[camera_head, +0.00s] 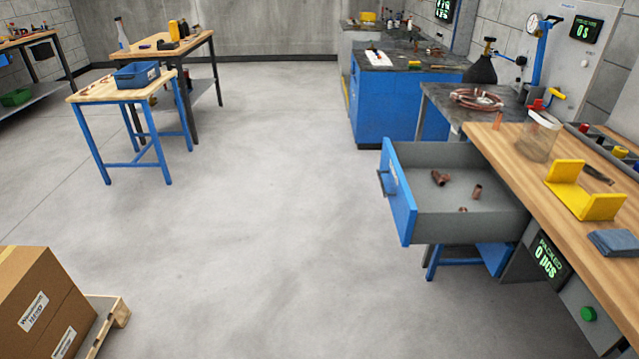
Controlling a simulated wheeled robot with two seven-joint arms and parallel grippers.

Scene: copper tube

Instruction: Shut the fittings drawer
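The fittings drawer (458,222) stands pulled far out from under the wooden-topped bench at the right. Its blue front panel (397,195) faces left and carries a dark handle (384,183) and a small label. Several copper fittings (439,178) lie loose on the grey drawer floor. Neither of my grippers shows in the head view, and nothing touches the drawer.
The bench top (510,170) holds a clear container (541,136), a yellow bracket (583,192) and a blue cloth (613,242). A cardboard box (40,305) sits on a pallet at lower left. A blue-legged table (119,92) stands at upper left. The middle floor is clear.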

